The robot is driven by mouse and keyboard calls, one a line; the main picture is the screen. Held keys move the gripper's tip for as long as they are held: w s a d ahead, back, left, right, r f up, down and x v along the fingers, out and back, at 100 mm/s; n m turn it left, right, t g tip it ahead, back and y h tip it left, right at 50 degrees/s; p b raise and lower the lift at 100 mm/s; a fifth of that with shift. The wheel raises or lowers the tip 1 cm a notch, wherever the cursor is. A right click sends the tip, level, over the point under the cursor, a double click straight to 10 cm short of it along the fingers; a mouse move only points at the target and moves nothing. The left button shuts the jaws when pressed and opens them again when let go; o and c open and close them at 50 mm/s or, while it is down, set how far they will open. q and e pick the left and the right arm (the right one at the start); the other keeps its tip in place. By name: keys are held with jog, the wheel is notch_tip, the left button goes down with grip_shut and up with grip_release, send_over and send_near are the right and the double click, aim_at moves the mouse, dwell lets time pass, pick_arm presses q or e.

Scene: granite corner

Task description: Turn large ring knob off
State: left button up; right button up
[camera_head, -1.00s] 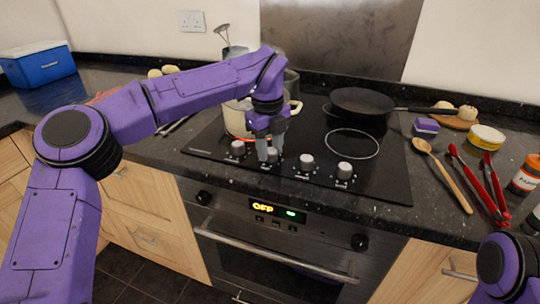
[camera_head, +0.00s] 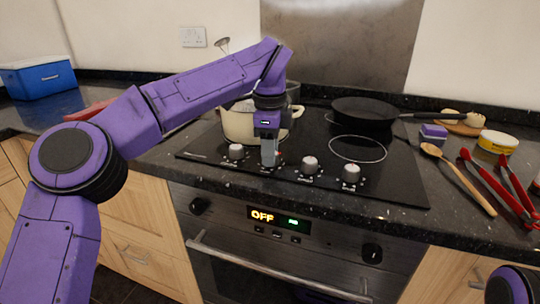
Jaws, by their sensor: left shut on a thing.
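A row of pale hob knobs runs along the front of the black glass hob (camera_head: 400,190). The leftmost knob (camera_head: 236,152), the third knob (camera_head: 310,165) and the rightmost knob (camera_head: 350,173) are clear. My left gripper (camera_head: 269,160) points down over the second knob from the left and is shut on it; its fingers mostly hide that knob. A cream pot (camera_head: 238,124) stands just behind on the hob, partly covered by my arm. No red glow shows around its base. My right gripper is out of view.
A black frying pan (camera_head: 362,109) sits at the back right of the hob, with an empty ring (camera_head: 358,149) before it. A wooden spoon (camera_head: 460,180) and red tongs (camera_head: 495,187) lie right. The oven display (camera_head: 278,219) reads OFF.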

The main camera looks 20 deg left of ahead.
pick_arm(q)
jog(key=shift+r, duration=0.1)
dwell(0.3)
jog(key=o, duration=1)
jog(key=shift+o, duration=0.2)
notch_tip(320, 180, up, 10)
jog(key=p, duration=0.3)
jog(key=shift+s+r+p, duration=0.2)
jog(key=shift+s+p, duration=0.05)
jog(key=shift+p, duration=0.1)
